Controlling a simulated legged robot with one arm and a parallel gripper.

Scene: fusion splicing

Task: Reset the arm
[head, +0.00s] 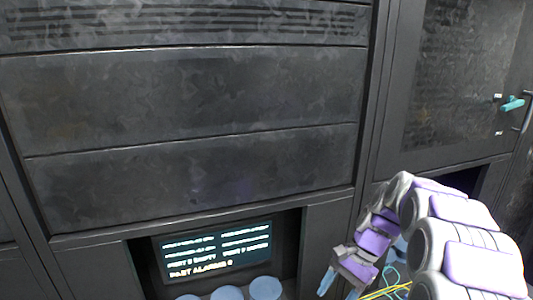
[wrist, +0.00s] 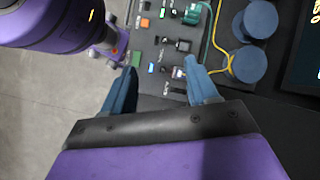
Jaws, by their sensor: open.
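My gripper (wrist: 159,68) is open in the wrist view, its two blue fingers spread apart with nothing held between them. The fingers point toward a dark panel (wrist: 150,62) with small buttons and connectors. I cannot tell exactly how far the fingertips are from it. In the head view my purple and grey arm reaches in from the lower right. My gripper (head: 340,288) is at the bottom edge there, pointing down, with its tips partly cut off.
A lit screen (head: 215,252) sits in a recess of the dark cabinet (head: 190,95). Blue round pads (head: 265,288) stand below it; they also show in the wrist view (wrist: 247,64). A yellow cable (wrist: 213,35) runs by the right finger. A teal handle (head: 512,104) is at far right.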

